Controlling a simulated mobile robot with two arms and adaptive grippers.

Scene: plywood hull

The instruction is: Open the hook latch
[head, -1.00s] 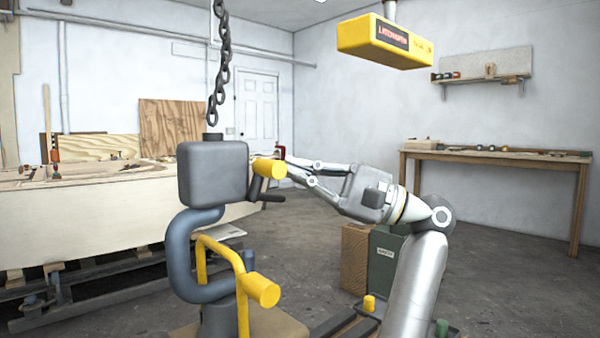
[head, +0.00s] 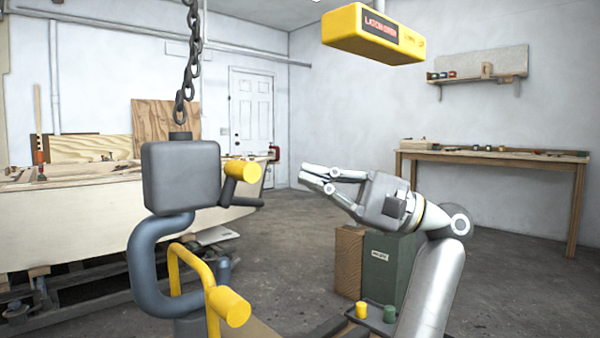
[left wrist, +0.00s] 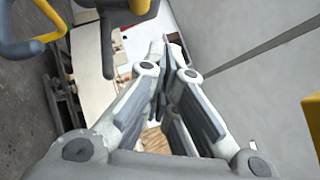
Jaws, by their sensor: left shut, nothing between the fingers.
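The hook hangs from a chain: a grey block (head: 181,176) with a blue-grey curved hook (head: 146,265) below it. A yellow latch bar (head: 190,256) crosses the hook opening and carries a yellow knob (head: 232,307). A dark lever with another yellow knob (head: 243,172) sticks out of the block's right side. My left gripper (head: 303,178) is shut and empty, to the right of that lever and apart from it. In the left wrist view its fingers (left wrist: 160,50) meet, and yellow and blue-grey hook parts show at upper left. My right gripper is not in view.
A yellow box (head: 374,35) with red lettering hangs above. A green box (head: 388,268) and a wooden block (head: 348,262) stand behind my arm. A pale wooden hull (head: 80,220) is at left, a workbench (head: 490,156) at right. The floor between is open.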

